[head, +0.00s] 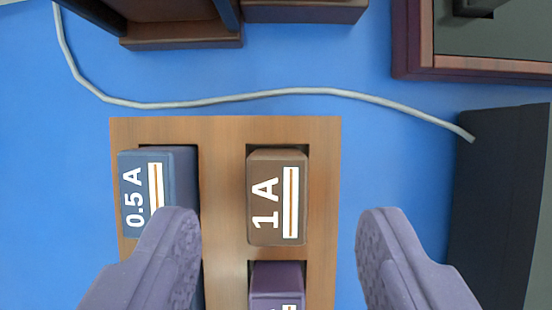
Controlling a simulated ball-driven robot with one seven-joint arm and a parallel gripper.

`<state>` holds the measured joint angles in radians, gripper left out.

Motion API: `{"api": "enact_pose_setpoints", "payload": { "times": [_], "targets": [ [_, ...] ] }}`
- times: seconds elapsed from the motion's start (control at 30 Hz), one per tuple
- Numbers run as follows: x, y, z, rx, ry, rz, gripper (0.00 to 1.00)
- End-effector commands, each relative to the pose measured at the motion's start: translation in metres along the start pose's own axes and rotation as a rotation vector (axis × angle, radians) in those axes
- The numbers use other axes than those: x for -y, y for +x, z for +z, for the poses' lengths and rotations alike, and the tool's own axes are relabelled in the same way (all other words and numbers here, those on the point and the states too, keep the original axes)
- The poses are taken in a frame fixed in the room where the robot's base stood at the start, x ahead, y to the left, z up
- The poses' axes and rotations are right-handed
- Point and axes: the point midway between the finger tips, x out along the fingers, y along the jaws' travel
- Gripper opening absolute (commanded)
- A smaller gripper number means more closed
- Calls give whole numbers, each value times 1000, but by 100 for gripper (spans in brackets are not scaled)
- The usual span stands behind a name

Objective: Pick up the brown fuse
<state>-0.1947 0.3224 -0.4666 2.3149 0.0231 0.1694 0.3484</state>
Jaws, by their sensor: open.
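The brown fuse (277,197) is a block marked "1 A" with a white and orange strip. The left finger overlaps the lower part of a blue fuse (185,170) marked "0.5 A" in the picture. The right finger shows over the blue surface, right of the holder.
A purple fuse (277,279) sits just below the brown one, partly cut off. A grey cable (270,94) runs across the blue surface (300,70) to a dark box (500,200) at right. Brown-edged boxes (180,35) stand along the top.

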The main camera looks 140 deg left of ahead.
Motion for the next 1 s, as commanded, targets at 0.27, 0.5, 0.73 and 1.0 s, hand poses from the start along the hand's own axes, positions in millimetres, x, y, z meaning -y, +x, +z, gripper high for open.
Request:
{"api": "enact_pose_setpoints", "payload": {
  "times": [0.27,0.5,0.73,1.0],
  "targets": [
    [1,37,1,-1,0,0,57],
    [1,35,0,-1,0,-1,37],
    [1,35,0,-1,-1,-1,0],
    [2,24,-4,-2,-1,-2,0]
  ]
}}
